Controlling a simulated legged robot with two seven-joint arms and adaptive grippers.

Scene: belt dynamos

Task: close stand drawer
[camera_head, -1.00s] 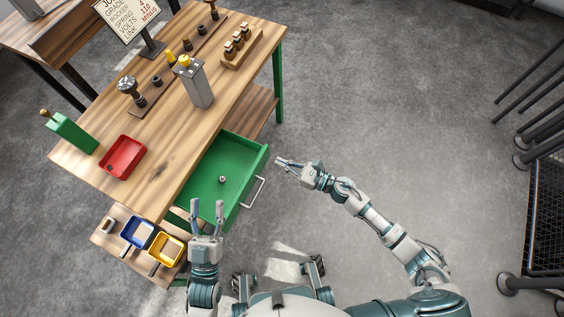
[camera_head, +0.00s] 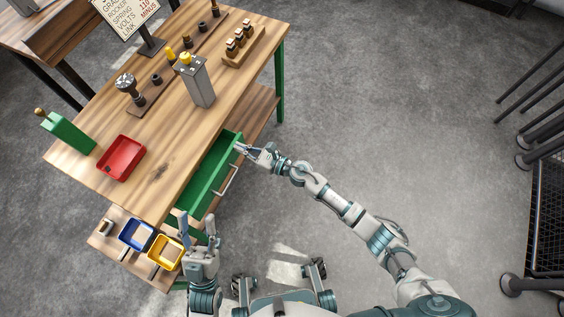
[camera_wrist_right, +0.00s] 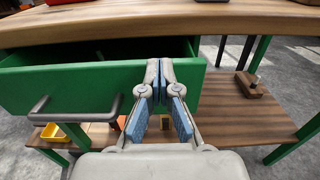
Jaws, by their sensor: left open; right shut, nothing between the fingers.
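The green drawer (camera_head: 209,180) of the wooden workbench (camera_head: 85,160) stands partly open, a narrow strip of its inside showing in the head view. Its front panel (camera_wrist_right: 80,85) fills the left of the right wrist view, with a grey bar handle (camera_wrist_right: 75,108) on it. My right gripper (camera_head: 240,148) is shut and empty, its fingertips at the drawer front near its far end, right of the handle in the wrist view (camera_wrist_right: 160,65). They look to be touching the panel's top edge. My left gripper (camera_head: 191,222) is open and empty near the drawer's near end.
A red tray (camera_head: 121,158), a green block-shaped device (camera_head: 68,132) and a grey box with a yellow top (camera_head: 197,82) stand on the bench. Blue (camera_head: 137,236) and yellow (camera_head: 166,252) bins sit on the lower shelf.

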